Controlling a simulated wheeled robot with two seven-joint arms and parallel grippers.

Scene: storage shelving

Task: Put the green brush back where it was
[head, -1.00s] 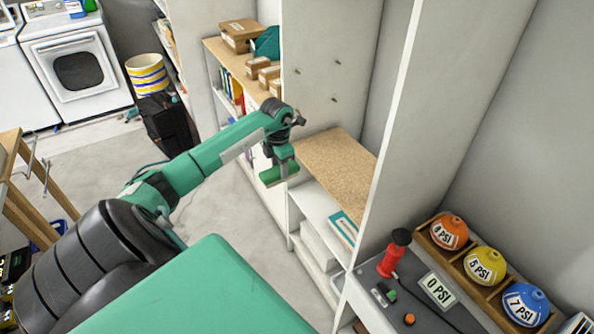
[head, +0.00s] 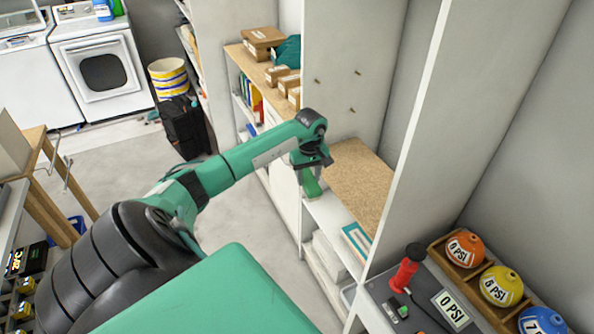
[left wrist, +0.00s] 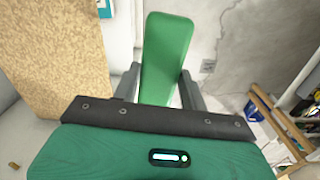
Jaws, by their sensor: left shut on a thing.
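The green brush (head: 312,185) hangs below my left gripper (head: 309,168), beside the front edge of the cork-topped shelf. In the left wrist view the brush (left wrist: 166,50) shows as a flat green block between the two dark fingers of the left gripper (left wrist: 160,88), which is shut on it. Its lower side is hidden. The cork-topped shelf (head: 358,183) is bare; its cork surface also fills the left of the left wrist view (left wrist: 52,55). My right gripper is not in view.
Pegs stick out of the white panel (head: 338,75) above the cork shelf. A teal-edged book or box (head: 356,242) lies on a lower shelf. To the right, a red pump (head: 408,268) and numbered domes (head: 465,249) stand on a grey bench. Boxes (head: 263,40) sit on the shelf behind.

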